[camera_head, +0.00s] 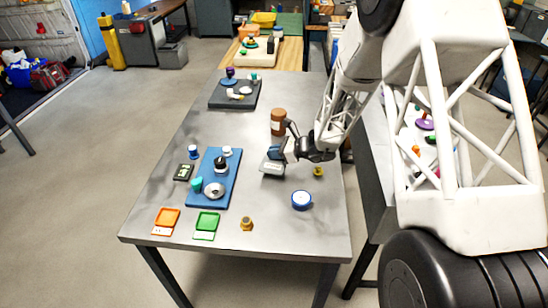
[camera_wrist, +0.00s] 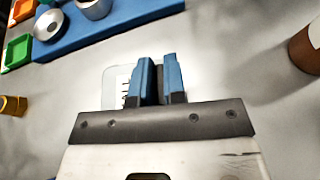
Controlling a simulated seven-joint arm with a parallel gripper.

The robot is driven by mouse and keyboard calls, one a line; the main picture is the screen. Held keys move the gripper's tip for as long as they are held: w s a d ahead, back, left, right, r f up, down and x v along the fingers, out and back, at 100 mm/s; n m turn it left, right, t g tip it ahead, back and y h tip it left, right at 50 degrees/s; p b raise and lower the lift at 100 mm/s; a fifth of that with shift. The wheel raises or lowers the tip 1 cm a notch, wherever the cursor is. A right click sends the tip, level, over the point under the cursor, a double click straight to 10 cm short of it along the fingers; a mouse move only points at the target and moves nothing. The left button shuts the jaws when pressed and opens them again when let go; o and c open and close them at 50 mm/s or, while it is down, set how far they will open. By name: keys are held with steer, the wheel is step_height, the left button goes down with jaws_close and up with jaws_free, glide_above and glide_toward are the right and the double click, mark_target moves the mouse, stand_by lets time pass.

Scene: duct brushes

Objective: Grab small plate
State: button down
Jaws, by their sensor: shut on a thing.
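A small pale grey plate (camera_head: 271,168) is at the middle of the grey table, just below my gripper's blue fingers (camera_head: 279,150) in the head view. In the wrist view, the plate (camera_wrist: 112,84) shows as a pale rounded sheet with dark marks, left of and behind the fingers (camera_wrist: 160,77). My gripper is shut on the plate, with a narrow gap between the fingers. The fingers hide part of the plate. I cannot tell whether the plate touches the table.
A brown jar (camera_head: 278,116) stands behind the gripper. A blue board (camera_head: 232,178) with several parts lies left. A blue-white round item (camera_head: 302,201) and a brass fitting (camera_head: 247,223) are nearer the front. Orange (camera_head: 167,216) and green (camera_head: 207,222) trays sit front left.

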steer(key=s+d, duration=0.1)
steer(key=s, duration=0.4)
steer(key=s+d+r, duration=0.1)
steer(key=s+d, duration=0.1)
steer(key=s, duration=0.3)
steer(key=s+d, duration=0.2)
steer(key=s, duration=0.3)
steer(key=shift+s+r, duration=0.1)
steer(key=shift+r, duration=0.3)
